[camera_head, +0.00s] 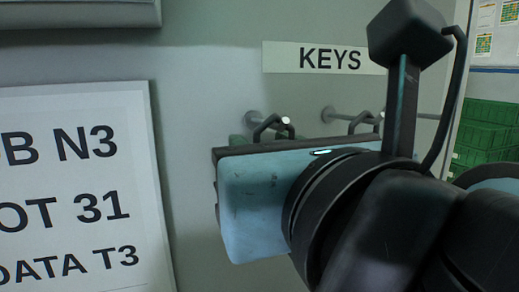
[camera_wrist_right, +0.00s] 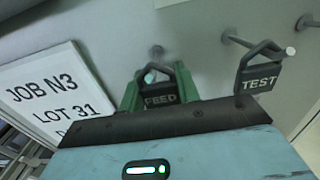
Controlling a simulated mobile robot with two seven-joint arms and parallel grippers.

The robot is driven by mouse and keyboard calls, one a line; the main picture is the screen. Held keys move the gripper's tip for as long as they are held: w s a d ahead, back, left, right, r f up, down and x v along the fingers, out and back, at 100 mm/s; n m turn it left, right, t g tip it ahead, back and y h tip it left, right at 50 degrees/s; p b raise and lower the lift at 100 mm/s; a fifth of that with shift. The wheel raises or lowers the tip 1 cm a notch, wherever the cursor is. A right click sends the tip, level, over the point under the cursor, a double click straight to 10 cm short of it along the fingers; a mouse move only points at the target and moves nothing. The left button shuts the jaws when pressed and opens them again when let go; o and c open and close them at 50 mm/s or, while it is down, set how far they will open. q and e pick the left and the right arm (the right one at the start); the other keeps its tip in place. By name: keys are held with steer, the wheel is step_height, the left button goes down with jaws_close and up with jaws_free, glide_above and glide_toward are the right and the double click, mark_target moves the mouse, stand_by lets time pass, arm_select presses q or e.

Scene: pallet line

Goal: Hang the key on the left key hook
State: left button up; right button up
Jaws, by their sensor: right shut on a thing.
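My right gripper (camera_wrist_right: 158,86) is shut on a dark key tag marked FEED (camera_wrist_right: 160,101), with a green finger on each side of it. The tag's angular loop (camera_head: 272,124) stands up above the gripper in the head view. The left key hook (camera_head: 254,118) is a peg from the grey panel; it also shows in the wrist view (camera_wrist_right: 156,52). The gripper body hides the tag's lower part in the head view. My left gripper is not in view.
A KEYS label (camera_head: 325,58) is above the hooks. A white job sheet (camera_head: 80,190) is at left. Green crates (camera_head: 490,125) are stacked far right.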

stand_by(0.4)
steer(key=o, duration=1.5)
steer(key=shift+s, duration=0.15)
